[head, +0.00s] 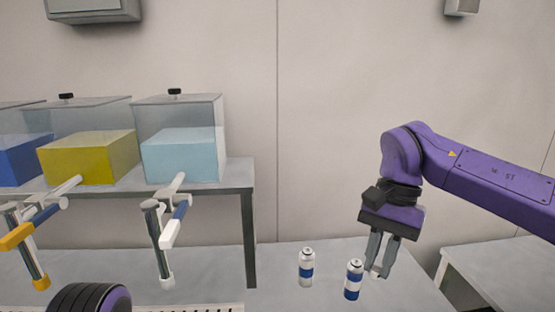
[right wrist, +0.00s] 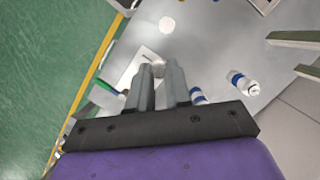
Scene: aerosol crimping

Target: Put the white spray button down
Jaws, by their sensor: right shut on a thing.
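My right gripper (head: 377,272) points down, shut on a small white thing, the white spray button (head: 375,270), at its fingertips. In the right wrist view the button (right wrist: 159,69) shows between the tips of the two fingers. The gripper is just right of a white and blue can (head: 353,280). A second white and blue can (head: 306,268) stands farther left. Both cans stand upright on the grey table (head: 405,285). I cannot tell whether the button touches the table. My left gripper is not in view.
A raised shelf (head: 250,180) at the left bears clear tanks of blue, yellow and light blue (head: 180,152) liquid, with taps (head: 165,240) below. In the right wrist view a white round thing (right wrist: 167,24) lies on the table. Table right of the gripper looks clear.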

